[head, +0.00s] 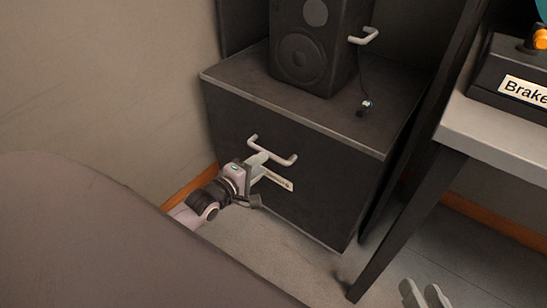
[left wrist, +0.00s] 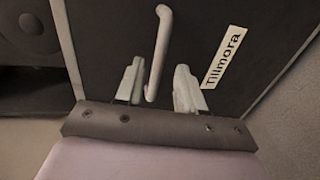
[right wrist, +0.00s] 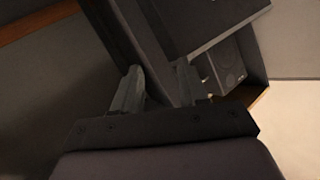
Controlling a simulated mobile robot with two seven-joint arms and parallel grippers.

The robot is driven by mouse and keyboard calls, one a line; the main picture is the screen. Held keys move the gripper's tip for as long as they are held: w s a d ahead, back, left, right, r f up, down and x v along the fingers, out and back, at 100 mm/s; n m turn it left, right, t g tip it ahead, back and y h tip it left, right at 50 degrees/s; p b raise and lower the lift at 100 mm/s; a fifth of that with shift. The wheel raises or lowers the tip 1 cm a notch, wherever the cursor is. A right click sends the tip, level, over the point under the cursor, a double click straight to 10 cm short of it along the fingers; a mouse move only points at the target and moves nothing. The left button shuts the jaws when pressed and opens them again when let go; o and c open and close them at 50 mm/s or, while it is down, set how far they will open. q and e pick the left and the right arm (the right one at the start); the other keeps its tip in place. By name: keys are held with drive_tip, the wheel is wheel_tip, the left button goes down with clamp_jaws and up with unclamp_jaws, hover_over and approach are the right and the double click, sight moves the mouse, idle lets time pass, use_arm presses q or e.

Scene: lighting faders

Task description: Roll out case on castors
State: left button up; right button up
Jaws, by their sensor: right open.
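The case (head: 225,115) is a dark box against the left wall, with a black speaker on its top. Its front carries a pale U-shaped handle (head: 275,156) and a white label, which reads "Tillmora" in the left wrist view (left wrist: 222,58). My left gripper (head: 260,165) is at the case front, by the handle. In the left wrist view, its fingers stand apart with the handle (left wrist: 157,55) between them, and gaps show on both sides. My right gripper (head: 425,292) is open and empty, low at the bottom right. The castors are not visible.
The speaker (head: 300,45) has a pale handle and a hanging cable. A table (head: 490,140) with a dark box labelled "Brake" (head: 525,90) stands at right; its dark leg (head: 400,230) is close to the case. Grey floor (head: 300,260) lies clear before the case.

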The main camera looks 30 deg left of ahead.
sight(273, 155)
use_arm(q)
drive_tip(key=shift+b+x, duration=1.5)
drive_tip(key=shift+x, duration=1.8)
use_arm(e)
drive_tip(key=shift+s+d+f+n+t, duration=0.1)
drive_tip(key=shift+d+n+t, duration=0.2)
drive_tip(key=shift+d, duration=0.15)
drive_tip(key=shift+s+d+f+n+t, duration=0.1)
drive_tip(key=shift+d+n+t, duration=0.15)
drive_tip(key=shift+d, duration=0.2)
use_arm(q)
drive_tip(key=shift+d, duration=0.1)
clamp_jaws()
use_arm(e)
drive_tip(key=shift+r, duration=0.1)
